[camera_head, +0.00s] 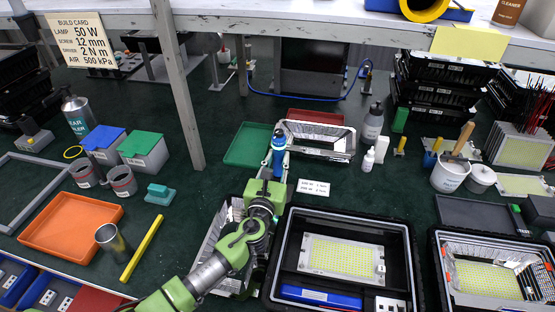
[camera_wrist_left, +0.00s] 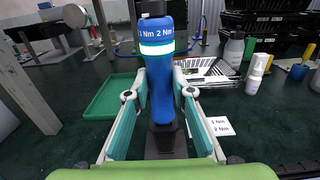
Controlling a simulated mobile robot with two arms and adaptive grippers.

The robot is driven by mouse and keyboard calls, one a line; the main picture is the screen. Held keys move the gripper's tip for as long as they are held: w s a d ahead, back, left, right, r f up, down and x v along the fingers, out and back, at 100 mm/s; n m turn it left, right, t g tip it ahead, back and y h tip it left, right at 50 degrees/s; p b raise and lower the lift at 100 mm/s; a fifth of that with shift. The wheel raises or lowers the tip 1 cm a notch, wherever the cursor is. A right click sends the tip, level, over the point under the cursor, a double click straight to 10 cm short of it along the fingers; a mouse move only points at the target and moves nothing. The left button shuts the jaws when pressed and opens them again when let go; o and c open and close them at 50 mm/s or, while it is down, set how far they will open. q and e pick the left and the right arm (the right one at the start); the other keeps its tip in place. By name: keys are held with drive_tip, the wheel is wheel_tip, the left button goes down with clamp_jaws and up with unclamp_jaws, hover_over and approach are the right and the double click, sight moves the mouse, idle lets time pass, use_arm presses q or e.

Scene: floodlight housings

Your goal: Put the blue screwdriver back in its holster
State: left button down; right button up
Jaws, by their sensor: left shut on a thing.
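The blue screwdriver (camera_head: 278,152) stands close to upright in the fingers of my left gripper (camera_head: 277,167), near the middle of the bench. In the left wrist view, the screwdriver (camera_wrist_left: 159,75) has a black top and a white-green band with Nm markings. The left gripper's fingers (camera_wrist_left: 160,93) are on either side of its blue body, shut on it. Below the body is a dark block-like piece (camera_wrist_left: 165,145). I cannot tell whether it is the holster or the screwdriver's lower part. The tip is hidden. My right gripper is not in view.
A green tray (camera_head: 247,146) and a metal housing (camera_head: 320,139) lie close to the screwdriver. A white Nm label card (camera_head: 313,187) lies to its right. A black case (camera_head: 289,250) with an LED panel is in front. A shelf post (camera_head: 180,95) stands to the left.

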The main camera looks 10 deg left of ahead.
use_arm(q)
drive_tip(key=shift+f+b, duration=0.45)
drive_tip(key=shift+f, duration=0.05)
drive_tip(key=c, duration=1.7)
unclamp_jaws()
drive_tip(key=shift+s+f, duration=0.1)
drive_tip(key=shift+f, duration=0.05)
drive_tip(key=s, duration=1.2)
drive_tip(key=shift+w, duration=0.1)
